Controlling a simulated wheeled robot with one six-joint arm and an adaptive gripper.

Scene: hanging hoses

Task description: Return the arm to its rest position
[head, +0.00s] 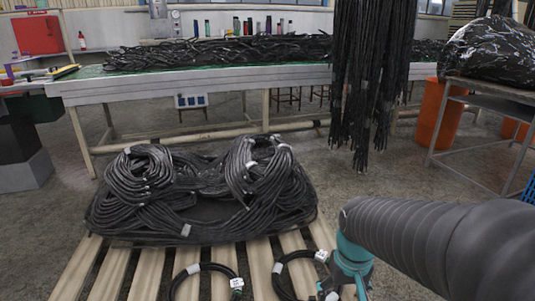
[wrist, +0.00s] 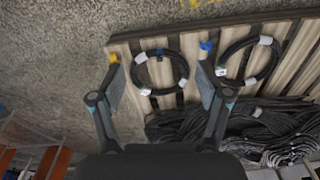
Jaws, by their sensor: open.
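My arm comes in from the right in the head view, with its teal wrist low over the right edge of a wooden pallet (head: 150,268). My gripper (wrist: 160,54) is open in the wrist view, its two fingers wide apart with nothing held between them. A coiled black hose with white tags (head: 207,266) lies on the pallet slats. A second coiled hose (head: 287,262) lies right of it, close to my wrist. In the wrist view one hose coil (wrist: 182,68) shows beyond the gap between the fingers, and another (wrist: 272,62) lies right of the right finger.
A big heap of black hoses (head: 200,195) covers the pallet's back. Hoses hang in a bundle (head: 372,80) behind my arm. A long workbench (head: 200,88) stands at the back. A metal stand (head: 485,100) bearing a black bag (head: 490,50) and an orange bin (head: 440,112) are right.

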